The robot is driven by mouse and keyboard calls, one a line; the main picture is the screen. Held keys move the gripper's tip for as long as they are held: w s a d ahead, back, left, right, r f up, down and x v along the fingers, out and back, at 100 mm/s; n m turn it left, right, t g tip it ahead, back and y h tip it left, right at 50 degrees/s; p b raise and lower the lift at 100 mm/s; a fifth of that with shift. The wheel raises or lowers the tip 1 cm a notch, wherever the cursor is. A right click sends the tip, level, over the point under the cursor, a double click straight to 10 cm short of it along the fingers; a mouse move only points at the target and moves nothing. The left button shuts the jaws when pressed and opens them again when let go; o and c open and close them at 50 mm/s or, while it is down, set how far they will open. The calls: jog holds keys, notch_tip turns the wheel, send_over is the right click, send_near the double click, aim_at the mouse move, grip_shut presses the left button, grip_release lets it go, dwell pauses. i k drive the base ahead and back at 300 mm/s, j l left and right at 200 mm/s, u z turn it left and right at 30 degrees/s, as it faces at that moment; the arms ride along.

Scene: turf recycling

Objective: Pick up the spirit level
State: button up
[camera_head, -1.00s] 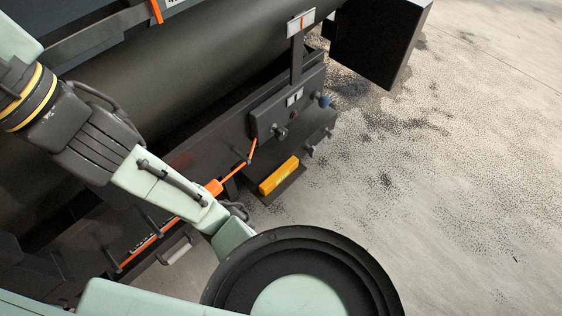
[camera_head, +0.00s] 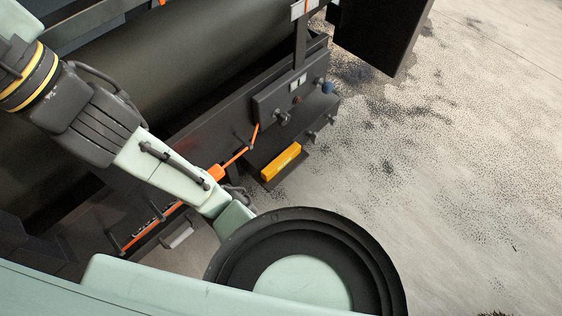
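A yellow-orange bar (camera_head: 281,161), which looks like the spirit level, lies on a low dark ledge at the foot of the large dark machine, near the middle of the head view. Its long side faces the open floor and no part of my arm covers it. My mint and dark grey arm crosses the left half, ending in a large round black joint with a mint centre at the bottom. My gripper does not show, so its place and opening cannot be seen.
A dark control box (camera_head: 290,103) with knobs stands just above the bar. An orange rod (camera_head: 236,159) runs along the machine on the left. A black box (camera_head: 380,35) overhangs at the top. Speckled concrete floor (camera_head: 450,200) on the right is clear of large objects.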

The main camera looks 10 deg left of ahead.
aim_at(279, 163)
jog(key=i+l+u, duration=0.5)
jog(key=l+u, duration=0.15)
jog(key=l, duration=0.2)
jog(key=i+l+u, duration=0.3)
jog(key=l, duration=0.15)
jog(key=l+u, duration=0.3)
jog(key=l, duration=0.2)
jog(key=l+u, duration=0.35)
jog(key=l, duration=0.25)
jog(key=l+u, duration=0.3)
jog(key=l, duration=0.25)
jog(key=k+l+u, duration=0.1)
jog(key=l+u, duration=0.35)
jog(key=k+l+u, duration=0.15)
jog(key=l+u, duration=0.3)
jog(key=l+z, duration=0.25)
